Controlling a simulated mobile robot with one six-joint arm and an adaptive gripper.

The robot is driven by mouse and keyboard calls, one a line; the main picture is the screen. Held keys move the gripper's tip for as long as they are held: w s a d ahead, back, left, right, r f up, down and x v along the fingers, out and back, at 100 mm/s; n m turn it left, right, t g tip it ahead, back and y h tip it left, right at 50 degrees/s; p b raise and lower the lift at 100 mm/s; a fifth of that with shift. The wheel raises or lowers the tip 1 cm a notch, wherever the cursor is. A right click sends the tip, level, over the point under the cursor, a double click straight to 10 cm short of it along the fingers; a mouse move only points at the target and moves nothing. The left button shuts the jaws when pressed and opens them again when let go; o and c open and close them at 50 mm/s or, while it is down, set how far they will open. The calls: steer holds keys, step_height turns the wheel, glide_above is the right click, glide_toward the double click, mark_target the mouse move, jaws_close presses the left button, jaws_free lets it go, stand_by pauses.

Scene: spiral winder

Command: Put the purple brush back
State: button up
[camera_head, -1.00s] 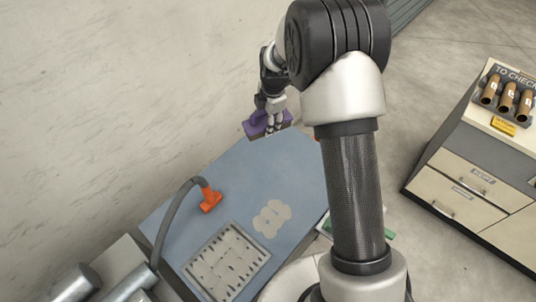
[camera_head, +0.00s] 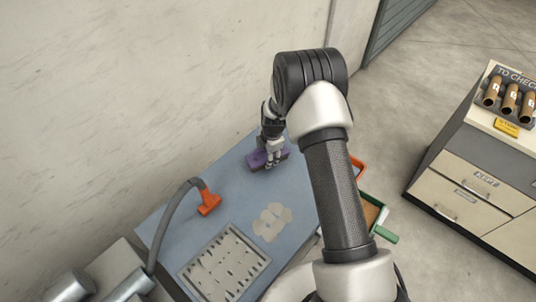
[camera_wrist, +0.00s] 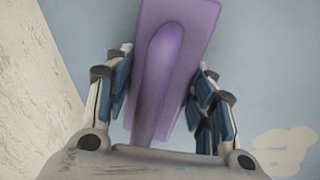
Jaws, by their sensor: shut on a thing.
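The purple brush (camera_head: 258,160) is at the far end of the blue table (camera_head: 228,165), near the wall. My gripper (camera_head: 271,158) is above it, shut on it. In the wrist view, the brush (camera_wrist: 168,70) lies between the two blue-padded fingers of my gripper (camera_wrist: 165,98), with blue table surface behind it. The brush is at or just above the table; I cannot tell if it touches. Its underside is hidden.
An orange nozzle (camera_head: 208,203) on a grey hose lies on the table. A slotted tray (camera_head: 262,262) and pale round patches (camera_head: 271,222) are nearer. Orange and green bins (camera_head: 384,234) stand right of the table. A drawer cabinet (camera_head: 470,190) holds brown tubes. The wall (camera_head: 120,90) borders the left.

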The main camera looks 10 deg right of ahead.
steer(key=shift+r, duration=0.1)
steer(key=shift+f, duration=0.2)
steer(key=o, duration=1)
steer(key=shift+r, duration=0.1)
